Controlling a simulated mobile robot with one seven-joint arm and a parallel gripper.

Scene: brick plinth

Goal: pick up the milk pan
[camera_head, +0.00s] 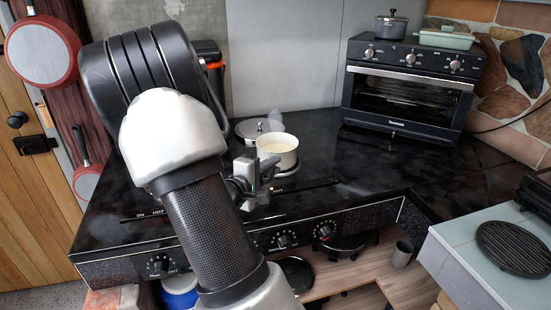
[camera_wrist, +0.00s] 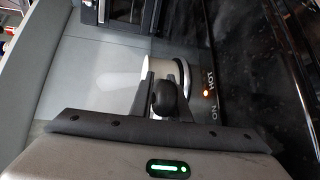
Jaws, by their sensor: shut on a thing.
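The milk pan (camera_head: 277,146) is a small cream-white pan, upright at the stove's black top, with a pale inside. My gripper (camera_head: 262,178) is in front of it, toward the camera, and is shut on its dark handle. In the wrist view the pan's pale body (camera_wrist: 161,74) shows beyond the fingers. The rounded dark handle end (camera_wrist: 164,98) sits between the two fingertips of my gripper (camera_wrist: 165,92). My arm hides part of the stove top; I cannot tell whether the pan's base touches it.
A wide lidded pan (camera_head: 250,128) stands just behind the milk pan. A black toaster oven (camera_head: 408,85) stands at the back right, with a grey pot (camera_head: 391,25) and a pale green dish (camera_head: 446,38) on it. The black counter (camera_head: 350,160) between is clear.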

